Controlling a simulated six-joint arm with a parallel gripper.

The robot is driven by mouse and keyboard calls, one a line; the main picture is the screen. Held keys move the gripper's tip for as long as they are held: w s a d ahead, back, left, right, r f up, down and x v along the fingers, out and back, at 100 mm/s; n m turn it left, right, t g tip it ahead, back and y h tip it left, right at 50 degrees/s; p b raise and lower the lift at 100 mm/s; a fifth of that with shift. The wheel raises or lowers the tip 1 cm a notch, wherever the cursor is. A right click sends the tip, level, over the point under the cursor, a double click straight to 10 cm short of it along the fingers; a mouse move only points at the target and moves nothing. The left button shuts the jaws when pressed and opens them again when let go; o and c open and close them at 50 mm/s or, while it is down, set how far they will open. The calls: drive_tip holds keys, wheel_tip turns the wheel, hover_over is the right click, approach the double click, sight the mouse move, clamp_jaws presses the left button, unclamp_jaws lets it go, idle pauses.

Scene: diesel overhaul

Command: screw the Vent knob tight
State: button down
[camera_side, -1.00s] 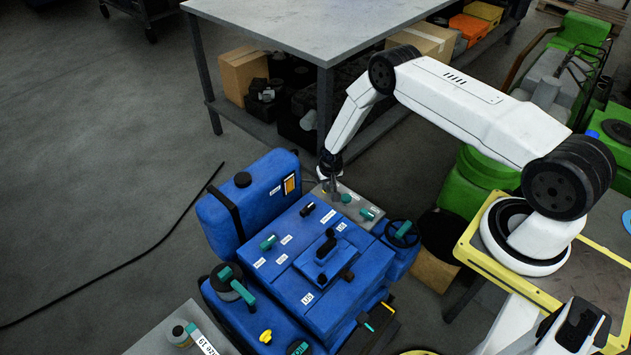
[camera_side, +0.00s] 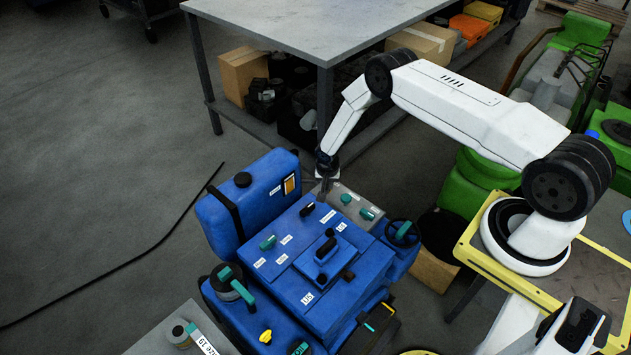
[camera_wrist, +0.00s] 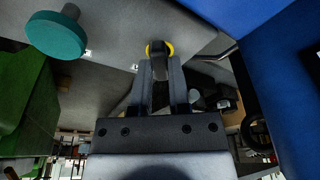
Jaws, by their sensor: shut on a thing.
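My gripper (camera_side: 323,195) points down at the left end of the grey panel on the blue engine in the side view. In the wrist view my gripper (camera_wrist: 160,68) has its two fingers closed around a small dark knob with a yellow ring (camera_wrist: 160,48), which I take to be the Vent knob. The knob sits against the grey panel (camera_wrist: 115,22). Its label is not legible, and the fingers hide its sides. In the side view my gripper hides it.
A round teal knob (camera_wrist: 57,36) stands on the panel beside my gripper. In the side view another teal handle (camera_side: 367,213) is on the panel (camera_side: 352,212). The blue tank (camera_side: 245,205) stands close left. A workbench (camera_side: 300,30) is behind.

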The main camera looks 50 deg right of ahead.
drive_tip(key=m, duration=0.3)
drive_tip(key=shift+w+m+g, duration=0.1)
drive_tip(key=shift+m+g, duration=0.2)
drive_tip(key=shift+m+h, duration=0.3)
drive_tip(key=shift+m, duration=0.3)
drive_tip(key=m, duration=0.2)
drive_tip(key=shift+m+g, duration=0.3)
drive_tip(key=shift+g, duration=0.1)
drive_tip(key=c, duration=0.5)
unclamp_jaws()
drive_tip(key=shift+w, duration=0.1)
drive_tip(key=shift+d+v, duration=0.2)
drive_tip(key=shift+v, duration=0.7)
drive_tip(key=shift+d+v, duration=0.15)
drive_tip(key=shift+v, duration=0.75)
drive_tip(key=shift+d+v, duration=0.2)
drive_tip(key=shift+v, duration=0.7)
